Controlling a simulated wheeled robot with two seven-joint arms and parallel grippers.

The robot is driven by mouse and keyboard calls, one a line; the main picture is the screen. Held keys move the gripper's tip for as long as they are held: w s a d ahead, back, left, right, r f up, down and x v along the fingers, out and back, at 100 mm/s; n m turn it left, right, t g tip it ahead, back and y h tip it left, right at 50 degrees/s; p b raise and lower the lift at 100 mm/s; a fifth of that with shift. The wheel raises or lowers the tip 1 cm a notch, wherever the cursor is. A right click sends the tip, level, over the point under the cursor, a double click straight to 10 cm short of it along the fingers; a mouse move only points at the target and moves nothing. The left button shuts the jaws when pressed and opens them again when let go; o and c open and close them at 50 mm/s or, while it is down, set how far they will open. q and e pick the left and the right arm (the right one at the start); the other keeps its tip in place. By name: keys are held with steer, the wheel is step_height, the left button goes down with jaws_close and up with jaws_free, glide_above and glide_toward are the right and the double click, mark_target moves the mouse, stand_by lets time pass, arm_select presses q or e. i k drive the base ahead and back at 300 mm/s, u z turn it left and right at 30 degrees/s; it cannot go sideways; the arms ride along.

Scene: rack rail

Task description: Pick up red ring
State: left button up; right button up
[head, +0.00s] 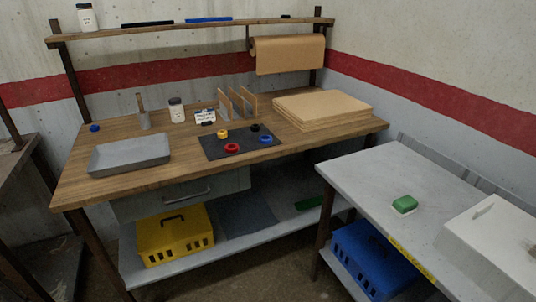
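A red ring (231,148) lies flat on a dark mat (215,153) on the wooden workbench (180,183). The red ring is in the front part of the mat, apart from the blue one. Neither of my grippers shows in the head view.
A grey tray (130,154) stands left on the bench, cardboard sheets (322,108) at right, upright dividers (238,103) and a white jar (177,110) behind. A separate grey table (365,172) with a green block (404,204) stands at right. The bench's front edge is clear.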

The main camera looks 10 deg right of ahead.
mark_target(233, 150)
steer(key=u, duration=1.3)
steer(key=k, duration=0.15)
steer(key=z, duration=1.9)
steer(key=i, duration=1)
steer(key=u, duration=0.9)
